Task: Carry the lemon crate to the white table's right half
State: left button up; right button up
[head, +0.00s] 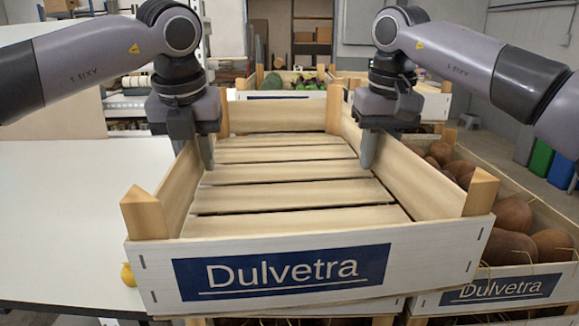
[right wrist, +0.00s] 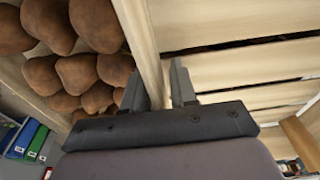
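The wooden crate (head: 160,262) with a blue Dulvetra label fills the middle of the head view; its slatted floor looks empty, with no lemons in it. It sits skewed, its left front corner over the white table (head: 60,215). My left gripper (head: 204,150) is at the crate's left wall, one finger inside; the outer finger is hidden. My right gripper (head: 368,150) is at the right wall. In the right wrist view its fingers (right wrist: 160,85) stand close on both sides of that wall (right wrist: 148,50). Whether the crate hangs free or rests below is unclear.
A crate of brown round produce (head: 515,215) stands close on the right. Another crate shows partly under the held one. A small yellow thing (head: 128,275) peeks out at the crate's left front corner. Further crates (head: 290,82) stand behind. The table's visible surface is clear.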

pick_arm(q)
grip_shut()
pick_arm(e)
grip_shut()
pick_arm(q)
jog(key=shift+r, duration=0.1)
dwell(0.8)
